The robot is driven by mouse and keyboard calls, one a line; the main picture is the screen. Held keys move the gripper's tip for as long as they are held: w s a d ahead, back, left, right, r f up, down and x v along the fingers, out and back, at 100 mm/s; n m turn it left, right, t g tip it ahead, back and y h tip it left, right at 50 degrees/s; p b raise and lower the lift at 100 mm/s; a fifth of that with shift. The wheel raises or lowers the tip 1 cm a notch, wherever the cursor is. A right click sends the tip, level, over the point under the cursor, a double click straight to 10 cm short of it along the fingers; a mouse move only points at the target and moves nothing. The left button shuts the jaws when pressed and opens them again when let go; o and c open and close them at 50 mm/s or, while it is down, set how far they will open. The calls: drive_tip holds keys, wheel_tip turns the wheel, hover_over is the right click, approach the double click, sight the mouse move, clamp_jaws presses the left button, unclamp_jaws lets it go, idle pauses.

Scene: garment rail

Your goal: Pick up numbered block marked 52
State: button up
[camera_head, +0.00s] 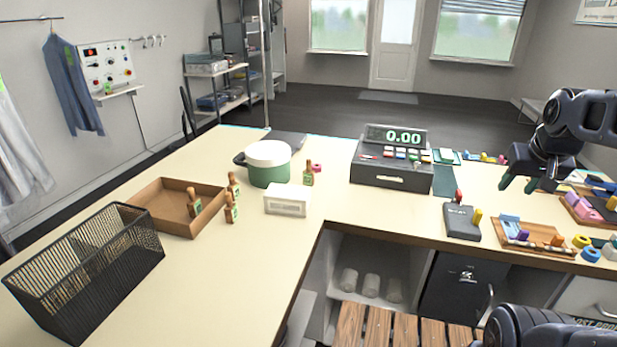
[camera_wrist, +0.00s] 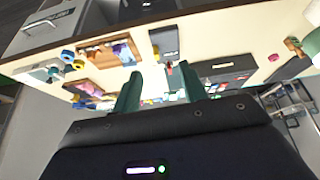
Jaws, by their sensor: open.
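No number 52 is legible on any block in either view, so I cannot tell which one is the marked block. Small coloured pieces lie in a wooden tray (camera_head: 550,243) on the right part of the counter, and pink blocks (camera_head: 590,207) lie in another tray at the right edge. A row of small coloured pieces (camera_head: 485,157) lies farther back, right of the register. My gripper (camera_head: 517,184) is open and empty, raised above the right part of the counter. In the wrist view its two green fingers (camera_wrist: 160,82) stand apart with nothing between them.
A cash register (camera_head: 392,160) stands mid-counter. Yellow and blue rings (camera_head: 590,254) lie at right. A pot (camera_head: 268,163), bottles, brown tray (camera_head: 165,215) and wire basket (camera_head: 85,270) are left.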

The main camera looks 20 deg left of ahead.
drive_tip(key=w+a+f+n+t+y, duration=0.1)
drive_tip(key=w+a+n+t+y, duration=0.35)
drive_tip(key=w+a, duration=2.05)
drive_tip(key=w+a+f+n+t+y, duration=0.1)
drive_tip(key=w+a+f+y, duration=0.15)
drive_tip(key=a, duration=0.45)
drive_tip(key=w+a+f+n+t+y, duration=0.1)
drive_tip(key=w+a+f+t, duration=0.15)
drive_tip(key=a, duration=0.45)
drive_tip(key=y, duration=0.3)
approach(309, 162)
wheel_tip(309, 162, up, 7)
drive_tip(key=w+a, duration=0.2)
drive_tip(key=w, duration=0.1)
drive_tip(key=shift+n+t, duration=0.4)
drive_tip(key=shift+n, duration=0.05)
drive_tip(key=f, duration=0.8)
drive_tip(key=shift+w+a, duration=0.2)
drive_tip(key=shift+a, duration=0.2)
drive_tip(key=shift+x, duration=3.35)
drive_tip(key=shift+r, duration=0.1)
